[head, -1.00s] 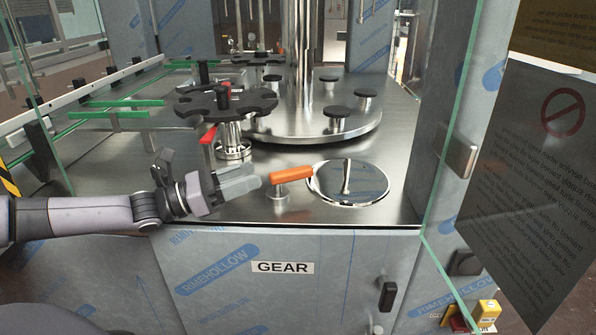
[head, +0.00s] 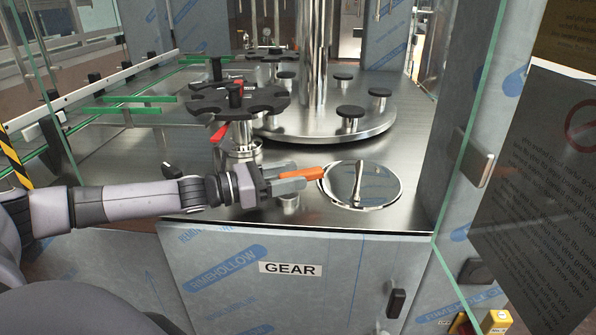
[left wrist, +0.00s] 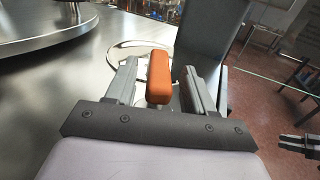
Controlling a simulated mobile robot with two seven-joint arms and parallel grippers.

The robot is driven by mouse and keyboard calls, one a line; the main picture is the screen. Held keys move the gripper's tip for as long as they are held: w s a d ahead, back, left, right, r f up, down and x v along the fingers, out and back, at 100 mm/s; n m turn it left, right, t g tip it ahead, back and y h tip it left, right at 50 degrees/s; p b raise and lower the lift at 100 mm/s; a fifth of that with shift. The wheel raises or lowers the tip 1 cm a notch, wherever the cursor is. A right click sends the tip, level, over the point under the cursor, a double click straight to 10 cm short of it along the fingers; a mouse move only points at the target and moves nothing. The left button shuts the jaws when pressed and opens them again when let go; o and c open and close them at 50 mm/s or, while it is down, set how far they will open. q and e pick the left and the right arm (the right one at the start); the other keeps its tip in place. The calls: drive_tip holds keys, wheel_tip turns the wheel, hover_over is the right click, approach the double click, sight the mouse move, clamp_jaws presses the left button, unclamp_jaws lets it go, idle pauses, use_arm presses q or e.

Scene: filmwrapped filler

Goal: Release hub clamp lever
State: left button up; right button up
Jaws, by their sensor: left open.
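An orange lever handle (head: 304,171) sits on a short metal post (head: 289,202) on the steel deck. My left gripper (head: 296,179) is at this handle, coming from the left with its fingers pointing right along it. In the left wrist view, the orange handle (left wrist: 159,78) lies between the two open fingers of the left gripper (left wrist: 160,72), with gaps at its sides. A red lever (head: 219,133) sticks out below the black star wheel (head: 238,102), behind my gripper. Which lever is the hub clamp lever is not labelled.
A round mirror-like plate with a knob (head: 361,188) lies just right of the handle. A large round turntable (head: 325,131) with black-topped posts stands behind. Green guide rails (head: 120,110) run at the left. A glass panel edge (head: 470,130) bounds the right side.

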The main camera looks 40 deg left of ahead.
use_arm(q)
drive_tip(key=shift+p+x, duration=0.35)
drive_tip(key=shift+x, duration=0.85)
clamp_jaws()
